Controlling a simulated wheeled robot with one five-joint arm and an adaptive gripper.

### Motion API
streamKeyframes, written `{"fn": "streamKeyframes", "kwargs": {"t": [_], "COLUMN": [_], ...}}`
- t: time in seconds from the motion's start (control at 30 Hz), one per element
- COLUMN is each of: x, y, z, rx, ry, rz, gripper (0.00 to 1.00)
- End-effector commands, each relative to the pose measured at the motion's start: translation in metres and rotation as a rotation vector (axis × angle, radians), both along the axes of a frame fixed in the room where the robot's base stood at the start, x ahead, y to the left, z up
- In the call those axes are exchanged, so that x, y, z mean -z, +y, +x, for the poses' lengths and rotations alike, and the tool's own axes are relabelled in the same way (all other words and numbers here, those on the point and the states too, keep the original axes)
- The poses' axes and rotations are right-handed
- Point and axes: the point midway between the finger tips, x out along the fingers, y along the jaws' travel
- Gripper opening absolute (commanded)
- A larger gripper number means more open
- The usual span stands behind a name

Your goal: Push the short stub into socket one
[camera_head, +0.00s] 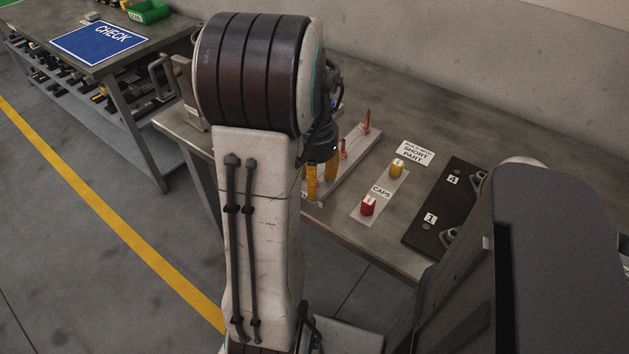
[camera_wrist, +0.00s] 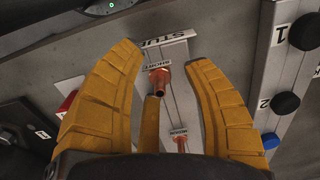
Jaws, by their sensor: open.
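The short stub (camera_wrist: 160,77) is a copper-coloured piece standing by the "SHORT" label on the grey stub strip (camera_wrist: 178,50) in the wrist view. My gripper (camera_wrist: 163,56) is open, with its yellow fingers on either side of the stub and apart from it. In the head view my gripper (camera_head: 321,186) hangs low at the near end of the strip (camera_head: 352,168), and the short stub is not clearly seen there. A plate at the right of the wrist view carries a "1" label (camera_wrist: 281,34) beside a black round part (camera_wrist: 303,30); I cannot tell whether that is socket one.
A medium stub (camera_wrist: 180,142) stands on the same strip. The caps strip (camera_head: 379,194) holds a red cap (camera_head: 368,205) and a yellow cap (camera_head: 397,168). A dark plate (camera_head: 436,210) labelled 1 and 4 lies farther right. A side table (camera_head: 60,55) with a blue CHECK mat stands left.

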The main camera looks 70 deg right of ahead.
Motion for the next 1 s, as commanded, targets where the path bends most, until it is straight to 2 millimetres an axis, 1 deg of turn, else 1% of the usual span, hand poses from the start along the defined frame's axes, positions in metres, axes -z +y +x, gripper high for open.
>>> {"fn": "streamKeyframes", "kwargs": {"t": [0.43,0.47,1.0], "x": [0.0,0.0001,0.0], "y": [0.0,0.0,0.0], "z": [0.0,0.0,0.0], "rx": [0.0,0.0,0.0], "ry": [0.0,0.0,0.0], "rz": [0.0,0.0,0.0], "gripper": [0.46,0.48,0.0]}}
